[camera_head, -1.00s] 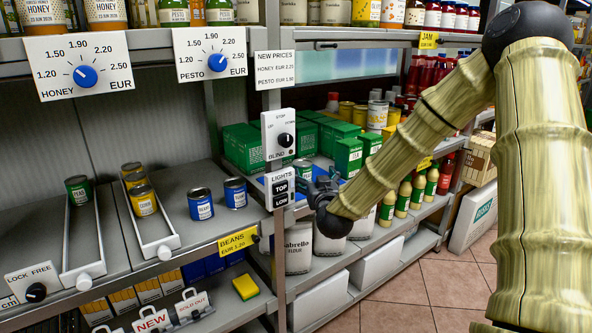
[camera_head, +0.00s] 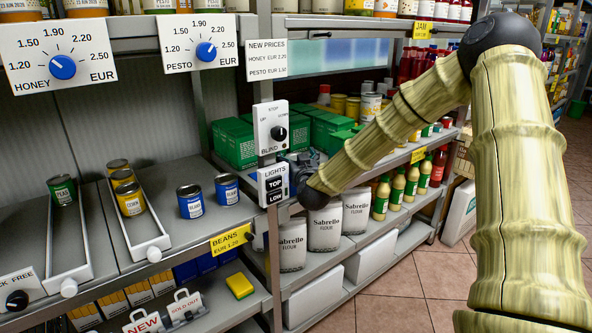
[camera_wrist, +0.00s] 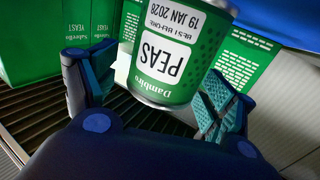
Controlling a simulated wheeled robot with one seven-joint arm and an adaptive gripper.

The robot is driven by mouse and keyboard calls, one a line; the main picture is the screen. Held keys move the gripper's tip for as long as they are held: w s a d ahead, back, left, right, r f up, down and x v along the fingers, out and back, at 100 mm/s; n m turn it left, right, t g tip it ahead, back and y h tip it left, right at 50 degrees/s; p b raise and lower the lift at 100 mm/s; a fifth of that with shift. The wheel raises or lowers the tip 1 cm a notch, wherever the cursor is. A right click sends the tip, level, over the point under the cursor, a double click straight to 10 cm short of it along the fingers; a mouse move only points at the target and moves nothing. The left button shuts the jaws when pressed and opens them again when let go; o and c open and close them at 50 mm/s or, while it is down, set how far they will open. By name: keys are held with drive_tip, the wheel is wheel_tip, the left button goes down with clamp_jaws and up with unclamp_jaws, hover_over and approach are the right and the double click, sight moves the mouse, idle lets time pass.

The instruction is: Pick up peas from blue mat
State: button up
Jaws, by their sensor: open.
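A green peas can (camera_wrist: 168,55) fills the middle of the wrist view, with its label upside down. My gripper (camera_wrist: 155,88) is open, with one finger on each side of the can. The left finger is apart from it; I cannot tell whether the right finger touches it. Blue that looks like the mat (camera_wrist: 290,22) shows at the upper right of the wrist view. In the head view my gripper (camera_head: 303,163) is partly hidden behind the lights panel, and the can and mat by it are not clearly visible. Another peas can (camera_head: 61,190) stands in a white channel at left.
Green yeast boxes (camera_wrist: 25,45) stand close beside the can. The lights panel (camera_head: 272,184) and blind switch (camera_head: 271,128) hang on the post before my gripper. Flour bags (camera_head: 325,228) stand on a lower shelf. The tiled floor at right is clear.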

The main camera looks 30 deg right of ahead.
drive_tip(key=c, duration=1.3)
drive_tip(key=shift+r, duration=0.1)
